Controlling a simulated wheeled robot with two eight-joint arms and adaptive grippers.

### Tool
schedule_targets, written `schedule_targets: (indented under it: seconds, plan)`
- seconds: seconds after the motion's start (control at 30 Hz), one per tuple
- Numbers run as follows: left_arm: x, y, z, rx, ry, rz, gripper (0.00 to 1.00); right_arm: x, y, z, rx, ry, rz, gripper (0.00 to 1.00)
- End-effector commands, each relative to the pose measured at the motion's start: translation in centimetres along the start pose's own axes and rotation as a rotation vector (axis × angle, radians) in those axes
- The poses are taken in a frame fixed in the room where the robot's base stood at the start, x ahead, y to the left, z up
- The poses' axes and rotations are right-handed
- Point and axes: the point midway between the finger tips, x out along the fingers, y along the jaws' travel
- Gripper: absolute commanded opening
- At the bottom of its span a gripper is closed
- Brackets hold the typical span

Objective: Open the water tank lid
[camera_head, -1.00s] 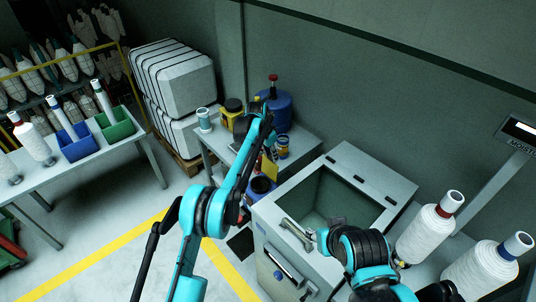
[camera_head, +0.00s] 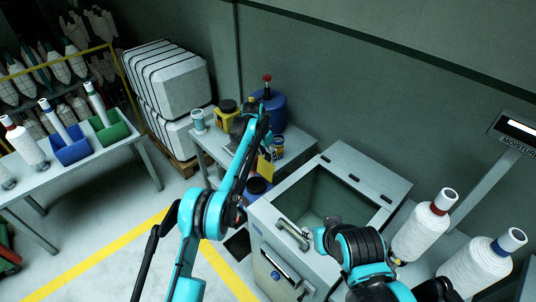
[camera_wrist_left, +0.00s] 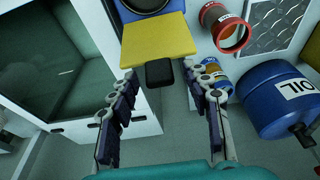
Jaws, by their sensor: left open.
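The water tank (camera_head: 283,272) is a pale grey box at the lower centre. A dark green recess shows in its top; I cannot tell whether a clear lid covers it. A grey bar handle (camera_head: 291,234) lies near its front edge. The tank also shows at the left of the left wrist view (camera_wrist_left: 136,110). My left gripper (camera_wrist_left: 160,78) is open and empty, its fingers apart above a yellow flap and a small black block, away from the handle. My right gripper (camera_head: 322,232) is beside the handle, mostly hidden by its own wrist; its jaws are unclear.
A side table left of the tank holds a blue oil drum (camera_wrist_left: 283,100), a red can (camera_wrist_left: 226,29) and a yellow container (camera_head: 228,107). White yarn cones (camera_head: 423,233) stand to the right. Wrapped white bales (camera_head: 168,80) stand behind.

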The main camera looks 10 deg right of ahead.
Motion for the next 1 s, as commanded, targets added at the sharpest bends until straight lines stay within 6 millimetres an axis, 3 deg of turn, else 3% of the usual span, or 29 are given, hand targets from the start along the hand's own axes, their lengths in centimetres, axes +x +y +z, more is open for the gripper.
schedule_targets:
  seconds: [0.17,0.63,0.8,1.0]
  plan:
    - [-1.2,0.0,0.0,0.000,-0.001,0.000,0.48,0.0,0.0,0.0,0.000,0.000,0.000,0.40]
    - [-10.3,0.0,-0.1,0.000,0.000,0.000,0.48,0.0,0.0,0.0,0.000,0.000,0.000,0.40]
    - [-11.7,0.0,-0.1,0.000,0.000,0.000,0.48,0.0,0.0,0.0,0.000,0.000,0.000,0.40]
    - [-11.9,0.0,-0.1,0.000,0.000,0.000,0.48,0.0,0.0,0.0,0.000,0.000,0.000,0.40]
